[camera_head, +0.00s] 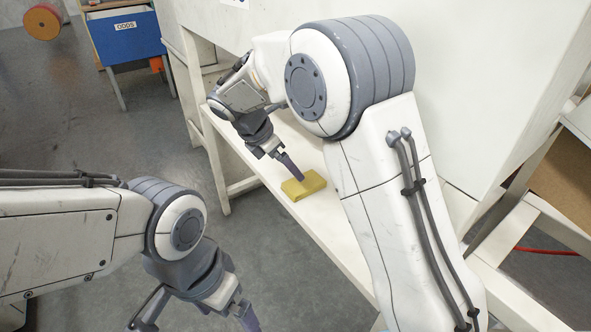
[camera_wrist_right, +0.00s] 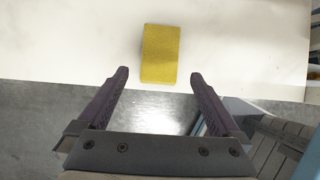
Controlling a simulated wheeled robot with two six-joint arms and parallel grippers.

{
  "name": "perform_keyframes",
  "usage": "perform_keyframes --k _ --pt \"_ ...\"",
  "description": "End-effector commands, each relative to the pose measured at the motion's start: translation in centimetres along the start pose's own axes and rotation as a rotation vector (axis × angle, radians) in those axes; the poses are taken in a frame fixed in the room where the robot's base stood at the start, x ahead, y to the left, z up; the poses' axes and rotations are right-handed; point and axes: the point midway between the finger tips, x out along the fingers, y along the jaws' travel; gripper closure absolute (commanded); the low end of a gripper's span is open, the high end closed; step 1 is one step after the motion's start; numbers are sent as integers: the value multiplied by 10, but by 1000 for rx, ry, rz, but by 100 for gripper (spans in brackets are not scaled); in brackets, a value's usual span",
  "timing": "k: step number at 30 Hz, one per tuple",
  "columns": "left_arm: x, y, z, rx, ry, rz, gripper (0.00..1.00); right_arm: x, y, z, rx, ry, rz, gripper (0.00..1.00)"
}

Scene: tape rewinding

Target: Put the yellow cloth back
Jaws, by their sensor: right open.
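The yellow cloth (camera_head: 304,185) is a folded, flat block lying on the white shelf of the bench in the head view. It also shows in the right wrist view (camera_wrist_right: 159,53), at the shelf's near edge, ahead of the fingers and roughly in line with the gap between them. My right gripper (camera_head: 297,175) is above the cloth, and its fingertips overlap it in the head view. In the right wrist view (camera_wrist_right: 157,75) its fingers are apart with nothing between them. My left gripper (camera_head: 248,322) is at the bottom of the head view, partly cut off, over the floor.
The white shelf (camera_head: 262,165) is narrow, and its front edge drops to the grey floor (camera_head: 90,110). The white bench body (camera_head: 480,60) rises behind it. A blue bin (camera_head: 128,38) and an orange spool (camera_head: 43,22) stand at the upper left. A red cable (camera_head: 545,251) lies at right.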

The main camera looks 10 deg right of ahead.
Motion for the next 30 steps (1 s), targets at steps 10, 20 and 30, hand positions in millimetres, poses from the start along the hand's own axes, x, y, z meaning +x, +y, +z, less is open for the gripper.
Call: perform_keyframes --k 10,20,30 --pt "-9 1 0 0 0 0 0 -36 0 0 -2 0 0 0" --pt "-8 1 0 0 0 0 0 -35 0 -1 -1 0 -1 0" --pt "5 0 0 0 0 0 0 10 -1 -2 0 0 -5 0"
